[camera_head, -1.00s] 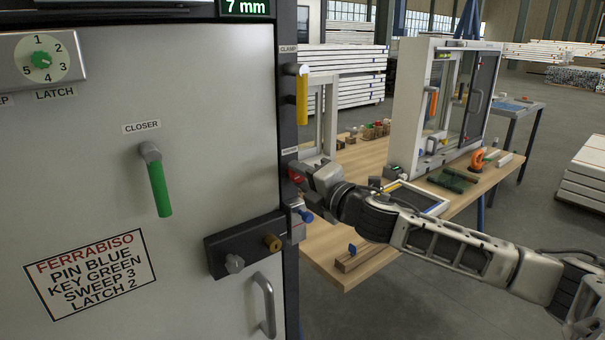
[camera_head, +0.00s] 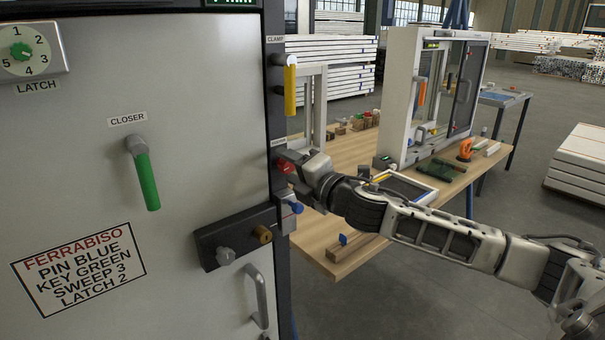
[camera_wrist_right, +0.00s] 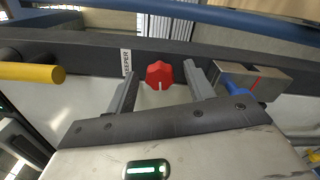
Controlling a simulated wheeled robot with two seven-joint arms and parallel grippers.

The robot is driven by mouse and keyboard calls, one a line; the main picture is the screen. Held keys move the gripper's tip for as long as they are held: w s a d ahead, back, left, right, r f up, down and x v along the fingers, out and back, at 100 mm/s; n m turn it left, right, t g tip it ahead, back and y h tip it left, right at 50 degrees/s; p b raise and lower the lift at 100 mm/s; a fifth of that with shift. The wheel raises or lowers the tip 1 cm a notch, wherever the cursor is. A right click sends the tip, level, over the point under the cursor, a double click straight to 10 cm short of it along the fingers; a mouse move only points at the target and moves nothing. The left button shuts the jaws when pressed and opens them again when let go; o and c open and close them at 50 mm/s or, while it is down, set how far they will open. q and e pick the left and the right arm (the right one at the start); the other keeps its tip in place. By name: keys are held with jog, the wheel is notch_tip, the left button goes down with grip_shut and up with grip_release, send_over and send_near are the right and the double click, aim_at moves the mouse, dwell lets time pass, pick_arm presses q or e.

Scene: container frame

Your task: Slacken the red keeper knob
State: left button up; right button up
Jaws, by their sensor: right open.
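The red keeper knob (camera_head: 284,166) sits on the dark edge post of the frame, beside the grey door panel. In the right wrist view the lobed red knob (camera_wrist_right: 159,74) shows a white mark and lies between the tips of my open fingers, with a gap on each side. The KEEPER label (camera_wrist_right: 126,63) is just left of it. My right gripper (camera_head: 294,161) is at the knob, and its fingers also show in the right wrist view (camera_wrist_right: 162,82). Contact with the knob is not visible. My left gripper is not in view.
A blue-handled pin (camera_head: 294,207) on a metal block is just below the knob. A yellow clamp handle (camera_head: 290,88) is above. The green closer handle (camera_head: 147,180) and a latch dial (camera_head: 21,50) are on the door. A wooden workbench (camera_head: 340,250) stands behind my right arm.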

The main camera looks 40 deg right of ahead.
jog(key=shift+s+f, duration=0.15)
jog(key=shift+s, duration=0.15)
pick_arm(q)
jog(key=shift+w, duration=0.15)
pick_arm(e)
jog(key=s+d, duration=0.1)
jog(key=s, duration=1.4)
jog(key=shift+d, duration=0.1)
